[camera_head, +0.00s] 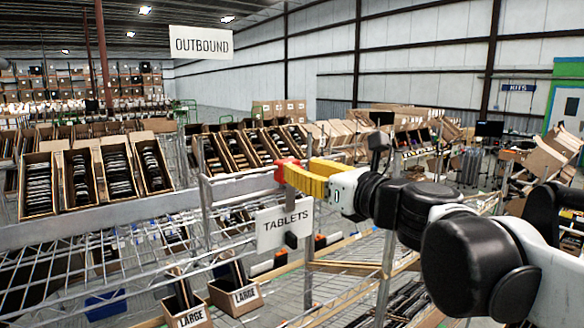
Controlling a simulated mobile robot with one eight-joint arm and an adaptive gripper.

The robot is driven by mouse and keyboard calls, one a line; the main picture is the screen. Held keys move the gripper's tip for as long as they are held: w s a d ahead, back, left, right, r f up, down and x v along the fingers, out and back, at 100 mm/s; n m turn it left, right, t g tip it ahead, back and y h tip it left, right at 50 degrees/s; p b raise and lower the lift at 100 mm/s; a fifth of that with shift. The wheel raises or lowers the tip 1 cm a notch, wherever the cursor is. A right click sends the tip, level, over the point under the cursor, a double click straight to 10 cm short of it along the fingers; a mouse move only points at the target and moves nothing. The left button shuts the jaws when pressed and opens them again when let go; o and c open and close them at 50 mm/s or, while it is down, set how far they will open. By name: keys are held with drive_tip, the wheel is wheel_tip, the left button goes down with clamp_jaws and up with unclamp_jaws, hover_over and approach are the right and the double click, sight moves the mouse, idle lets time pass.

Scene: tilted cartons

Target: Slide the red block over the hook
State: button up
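A red block-like piece (287,169) is at the tip of my yellow gripper (305,181), beside the top of a grey metal post. It overlaps the gripper's end in the head view. The fingers are too small to make out, so I cannot tell if they are closed on it or if the red piece is part of the tip. My arm reaches in from the right. No hook can be clearly made out; the area behind the red piece is hidden.
A white TABLETS sign (284,224) hangs just below the gripper. A wire rack (90,245) with a metal rail fills the left. Tilted cartons (98,180) of dark tablets stand on it. Small orange-red pieces (280,258) show below the sign.

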drive_tip(key=v, duration=0.9)
drive_tip(key=shift+s+d, duration=0.15)
drive_tip(key=shift+s, duration=0.15)
drive_tip(key=s+f+n+g+h+b, duration=0.3)
drive_tip(key=f+n+b, duration=0.55)
drive_tip(key=f, duration=0.95)
drive_tip(key=s+f+n+g+b, duration=0.3)
drive_tip(key=f+n+b, duration=0.55)
drive_tip(key=f, duration=1.05)
drive_tip(key=s+d+f+n+h+b, duration=0.2)
drive_tip(key=d+f+n+b, duration=0.1)
drive_tip(key=f, duration=0.6)
drive_tip(key=s+d+f+n+g+h+b, duration=0.1)
drive_tip(key=s+d+f+n+h+b, duration=0.1)
drive_tip(key=f+n+b, duration=0.3)
drive_tip(key=s+d+f+n+g+h+b, duration=0.1)
drive_tip(key=s+d+f+n+h+b, duration=0.2)
drive_tip(key=f+b, duration=0.4)
wheel_tip(320, 180, down, 6)
drive_tip(key=shift+s+d+r+n, duration=0.15)
drive_tip(key=shift+s+d+n, duration=0.4)
drive_tip(key=shift+d, duration=0.4)
drive_tip(key=shift+w, duration=0.15)
